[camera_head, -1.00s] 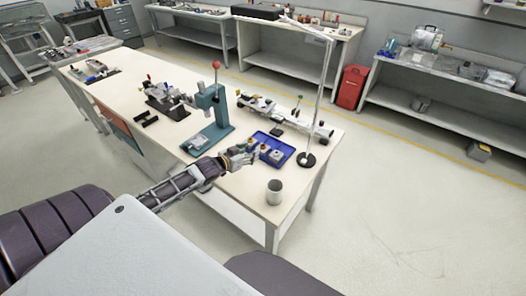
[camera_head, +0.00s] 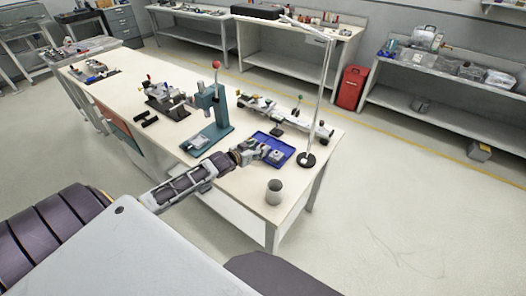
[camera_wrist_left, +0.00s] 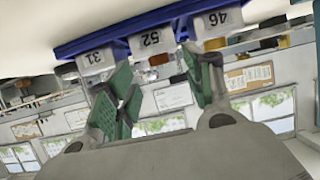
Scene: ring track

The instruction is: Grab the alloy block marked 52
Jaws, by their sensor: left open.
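The alloy block marked 52 (camera_wrist_left: 151,40) sits at the blue tray (camera_wrist_left: 112,34), between the block marked 31 (camera_wrist_left: 95,60) and the block marked 46 (camera_wrist_left: 216,20). The left wrist view is upside down, with the tray at its top. My left gripper (camera_wrist_left: 160,66) is open and empty, its green finger pads spread either side of block 52's line, with the block just beyond the tips. In the head view my left gripper (camera_head: 260,150) is at the near left edge of the tray (camera_head: 287,151) and hides part of its contents. My right gripper is not in view.
A teal press (camera_head: 212,118) with a red knob stands left of the tray. A grey cup (camera_head: 274,191) stands at the table's near corner. A lamp post (camera_head: 322,100) rises at the tray's right. A long rail assembly (camera_head: 290,115) lies behind it.

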